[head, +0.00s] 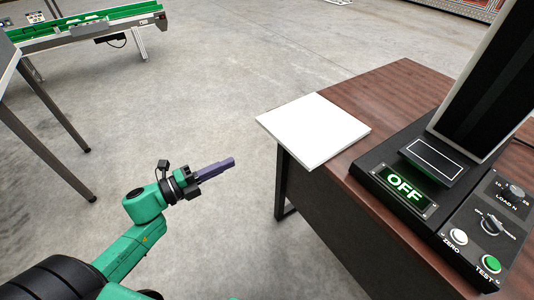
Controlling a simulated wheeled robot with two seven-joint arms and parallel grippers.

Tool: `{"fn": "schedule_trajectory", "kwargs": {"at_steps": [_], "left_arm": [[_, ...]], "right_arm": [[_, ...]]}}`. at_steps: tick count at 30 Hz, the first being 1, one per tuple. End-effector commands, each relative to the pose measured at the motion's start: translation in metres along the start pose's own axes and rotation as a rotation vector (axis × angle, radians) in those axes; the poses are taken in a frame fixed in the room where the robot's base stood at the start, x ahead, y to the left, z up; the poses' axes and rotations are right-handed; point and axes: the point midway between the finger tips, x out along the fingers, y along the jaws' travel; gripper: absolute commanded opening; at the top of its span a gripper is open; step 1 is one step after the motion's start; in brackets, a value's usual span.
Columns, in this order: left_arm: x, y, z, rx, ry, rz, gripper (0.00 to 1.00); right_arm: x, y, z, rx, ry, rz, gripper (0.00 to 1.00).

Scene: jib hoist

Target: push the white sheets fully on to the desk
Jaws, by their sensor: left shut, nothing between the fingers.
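The white sheets (314,129) lie as a flat square stack on the brown wooden desk (390,85), at its left end. Their left corner sticks out past the desk's edge over the floor. My left gripper (232,161) is shut and empty, in the air to the left of the desk and apart from the sheets. Its fingers point right, toward the desk's side. My right gripper is not in the head view.
A black test machine (441,193) with an OFF display and buttons stands on the desk, right of the sheets. A green conveyor (90,28) is at the back left. A table (8,55) with dark legs is at the left edge. The concrete floor between is clear.

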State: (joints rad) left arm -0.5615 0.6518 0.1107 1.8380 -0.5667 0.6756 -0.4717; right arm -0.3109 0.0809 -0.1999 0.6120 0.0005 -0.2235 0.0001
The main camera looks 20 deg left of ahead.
Motion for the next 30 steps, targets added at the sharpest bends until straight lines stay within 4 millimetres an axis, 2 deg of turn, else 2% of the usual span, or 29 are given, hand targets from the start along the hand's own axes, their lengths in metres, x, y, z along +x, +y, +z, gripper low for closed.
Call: {"fn": "schedule_trajectory", "kwargs": {"at_steps": [8, 15, 18, 23, 30], "left_arm": [[0.053, -0.004, 0.003, -0.003, -0.005, -0.004, 0.00], [0.105, -0.004, 0.003, -0.008, -0.008, -0.004, 0.00], [0.121, -0.003, 0.003, -0.008, -0.008, -0.002, 0.00], [0.133, -0.002, 0.003, -0.010, -0.008, 0.000, 0.00], [0.134, -0.001, 0.003, -0.011, -0.009, 0.001, 0.00]], "right_arm": [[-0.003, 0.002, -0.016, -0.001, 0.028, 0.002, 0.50], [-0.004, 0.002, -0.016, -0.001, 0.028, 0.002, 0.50], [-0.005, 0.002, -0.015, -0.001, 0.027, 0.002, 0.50], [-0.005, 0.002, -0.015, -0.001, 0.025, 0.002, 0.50], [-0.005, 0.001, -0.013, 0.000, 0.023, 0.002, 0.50]]}}
